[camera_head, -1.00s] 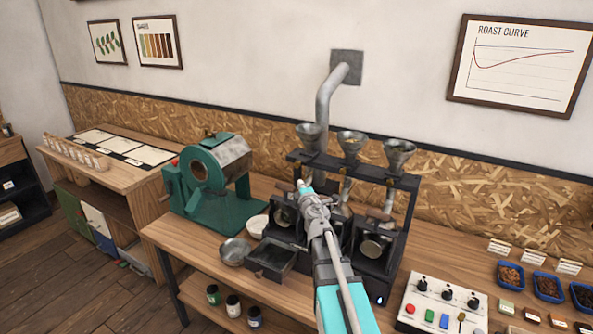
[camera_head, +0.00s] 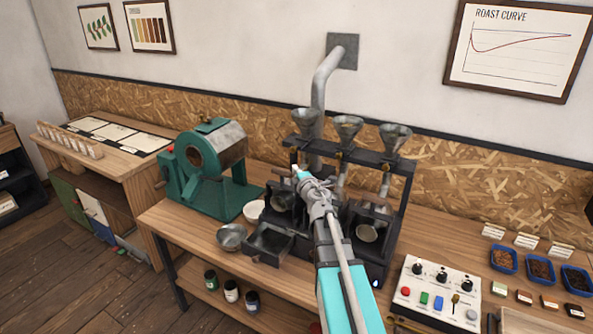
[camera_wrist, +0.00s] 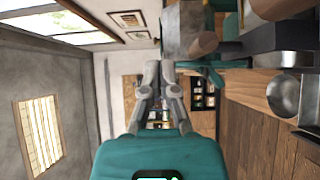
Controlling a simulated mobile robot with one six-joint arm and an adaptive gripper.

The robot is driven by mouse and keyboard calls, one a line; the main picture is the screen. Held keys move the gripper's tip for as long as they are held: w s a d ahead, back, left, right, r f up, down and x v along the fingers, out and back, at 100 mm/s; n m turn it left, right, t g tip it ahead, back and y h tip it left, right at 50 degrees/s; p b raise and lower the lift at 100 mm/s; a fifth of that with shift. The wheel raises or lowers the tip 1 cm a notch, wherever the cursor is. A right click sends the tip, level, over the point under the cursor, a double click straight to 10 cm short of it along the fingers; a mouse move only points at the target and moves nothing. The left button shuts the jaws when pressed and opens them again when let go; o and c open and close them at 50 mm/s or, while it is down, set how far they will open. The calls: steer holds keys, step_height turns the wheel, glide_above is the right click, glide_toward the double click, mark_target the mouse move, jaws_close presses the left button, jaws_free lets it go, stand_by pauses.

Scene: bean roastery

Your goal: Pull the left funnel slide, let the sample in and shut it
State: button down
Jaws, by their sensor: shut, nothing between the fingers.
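The left funnel (camera_head: 305,120) is a grey metal cone on the dark rack (camera_head: 360,156) of the sample roaster. The middle funnel (camera_head: 347,127) and right funnel (camera_head: 394,136) stand beside it. My gripper (camera_head: 301,175) is in front of the left part of the rack, below the left funnel. It is shut and empty. The wrist view shows its grey fingers (camera_wrist: 160,72) together. The left slide cannot be made out clearly; my gripper and arm cover part of that area. I cannot tell whether my fingers touch the rack.
An open dark tray (camera_head: 268,243) juts out at the rack's lower left, near a metal bowl (camera_head: 231,237) and a white bowl (camera_head: 254,211). A green roaster (camera_head: 210,170) stands left. A control box (camera_head: 438,294) stands right. My arm crosses the front of the rack.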

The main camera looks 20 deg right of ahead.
mark_target(299, 145)
steer(key=w+d, duration=0.3)
steer(key=w, duration=0.8)
steer(key=shift+d, duration=0.25)
steer(key=shift+w, duration=0.1)
steer(key=w+d, duration=0.2)
steer(key=d, duration=0.1)
steer(key=shift+w+d, duration=0.1)
steer(key=shift+w, duration=0.1)
steer(key=shift+s, duration=0.1)
